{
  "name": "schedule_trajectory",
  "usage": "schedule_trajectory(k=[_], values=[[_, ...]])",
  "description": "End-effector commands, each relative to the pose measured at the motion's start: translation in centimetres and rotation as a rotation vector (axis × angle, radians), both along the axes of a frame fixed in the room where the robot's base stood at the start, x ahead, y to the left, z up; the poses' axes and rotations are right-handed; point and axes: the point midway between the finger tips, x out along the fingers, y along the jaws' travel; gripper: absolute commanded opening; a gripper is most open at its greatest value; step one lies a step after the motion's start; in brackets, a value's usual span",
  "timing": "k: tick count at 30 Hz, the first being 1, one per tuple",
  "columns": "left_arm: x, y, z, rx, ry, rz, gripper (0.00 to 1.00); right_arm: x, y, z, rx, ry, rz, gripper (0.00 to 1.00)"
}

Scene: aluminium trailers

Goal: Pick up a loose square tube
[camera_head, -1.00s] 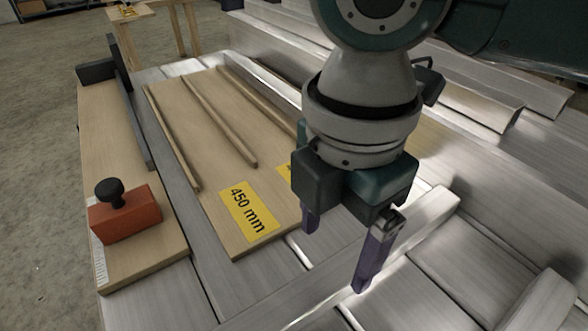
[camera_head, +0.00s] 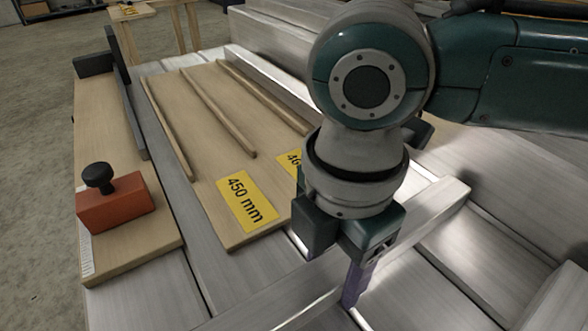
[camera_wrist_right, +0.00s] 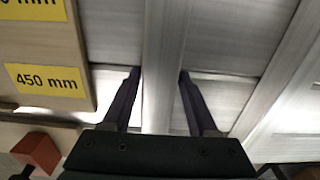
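A loose square aluminium tube (camera_head: 432,212) lies across the metal bed in the head view, running from right of centre down to the lower left. My right gripper (camera_head: 330,272) is over its middle, pointing down, and hides part of it. In the right wrist view the tube (camera_wrist_right: 163,50) runs between the two purple fingers of the right gripper (camera_wrist_right: 158,75). The fingers are open with a gap on each side of the tube. One finger is mostly hidden in the head view. My left gripper is not in view.
A wooden board (camera_head: 218,130) with thin strips and yellow labels, one reading 450 mm (camera_head: 247,203), lies left of the gripper. Further left, an orange block with a black knob (camera_head: 115,205) sits on a plank. More aluminium profiles (camera_head: 500,170) lie at the right.

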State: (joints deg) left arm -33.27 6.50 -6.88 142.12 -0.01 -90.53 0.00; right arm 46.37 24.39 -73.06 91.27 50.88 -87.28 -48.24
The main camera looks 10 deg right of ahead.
Motion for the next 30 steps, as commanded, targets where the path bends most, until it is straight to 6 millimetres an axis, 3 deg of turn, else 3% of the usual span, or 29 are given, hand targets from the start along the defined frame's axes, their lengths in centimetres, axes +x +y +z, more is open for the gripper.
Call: schedule_trajectory(k=[2,15,30], values=[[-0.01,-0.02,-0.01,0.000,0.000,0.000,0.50,0.02,-0.02,0.01,0.000,0.000,0.000,0.49],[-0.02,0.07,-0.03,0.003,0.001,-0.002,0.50,0.01,-0.03,0.01,0.000,0.000,0.000,0.00],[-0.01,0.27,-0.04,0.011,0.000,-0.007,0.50,0.01,-0.03,0.00,-0.001,0.000,-0.001,0.00]])
